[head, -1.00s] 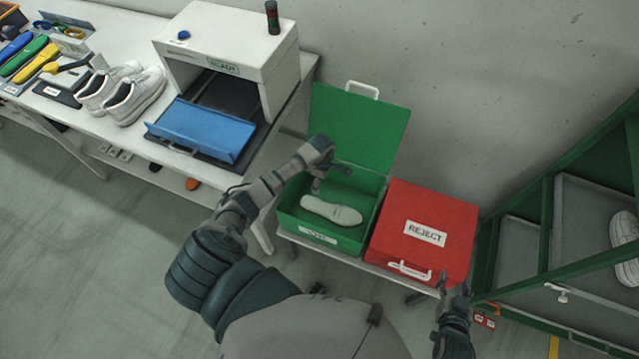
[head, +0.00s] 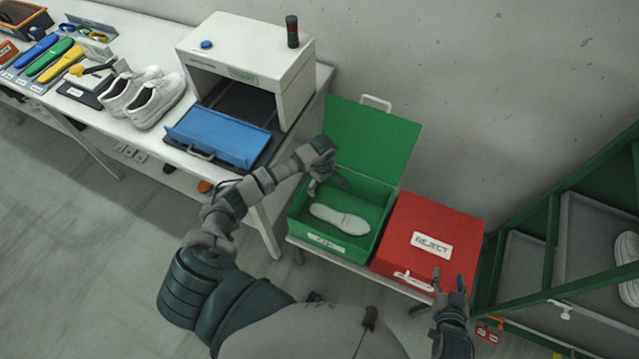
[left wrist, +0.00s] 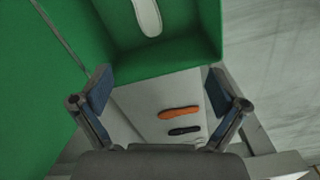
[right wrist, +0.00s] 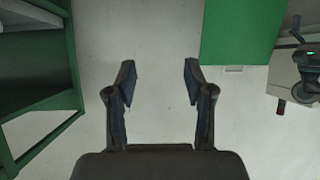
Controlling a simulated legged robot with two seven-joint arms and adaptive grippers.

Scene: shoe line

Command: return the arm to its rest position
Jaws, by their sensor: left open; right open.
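My left gripper (head: 327,180) is open and empty above the left rear part of the open green box (head: 296,228). A pale insole (head: 340,218) lies flat on the floor of that box, apart from the fingers. In the left wrist view the fingers (left wrist: 158,98) stand wide apart, with the insole (left wrist: 148,14) beyond them at the top. My right gripper (head: 449,283) is open and empty near the front right corner of the closed red REJECT box (head: 450,215). In the right wrist view its fingers (right wrist: 160,80) have only bare wall between them.
A white machine (head: 245,62) with a blue tray (head: 218,137) stands on the table to the left. White shoes (head: 155,100) are beside it. A green rack (head: 550,235) stands at the right. An orange insole (left wrist: 180,112) and a dark one (left wrist: 184,130) lie lower down.

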